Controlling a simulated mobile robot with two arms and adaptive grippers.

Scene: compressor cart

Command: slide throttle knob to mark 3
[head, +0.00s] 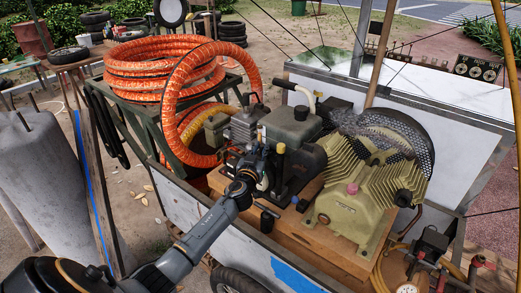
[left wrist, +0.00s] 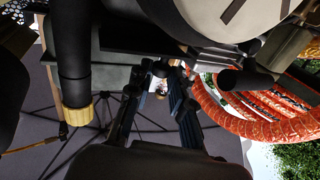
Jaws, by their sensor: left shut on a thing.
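My left gripper (head: 257,165) reaches in from the lower left to the near side of the engine (head: 290,130), on the cart. In the left wrist view its two dark fingers (left wrist: 165,85) converge under the engine's dark body and are closed on a small part, which I take to be the throttle knob. The knob is mostly hidden by the fingers in both views. The marks of its scale cannot be read. A black tube with a yellow cap (head: 281,148) stands just right of the gripper; the cap also shows in the left wrist view (left wrist: 78,115). My right gripper is out of view.
A ribbed, olive compressor pump (head: 350,200) with a mesh-guarded wheel stands right of the engine. An orange hose coil (head: 150,65) lies on a green rack, and a loop hangs beside the engine. Gauges and valves (head: 408,288) sit at the lower right.

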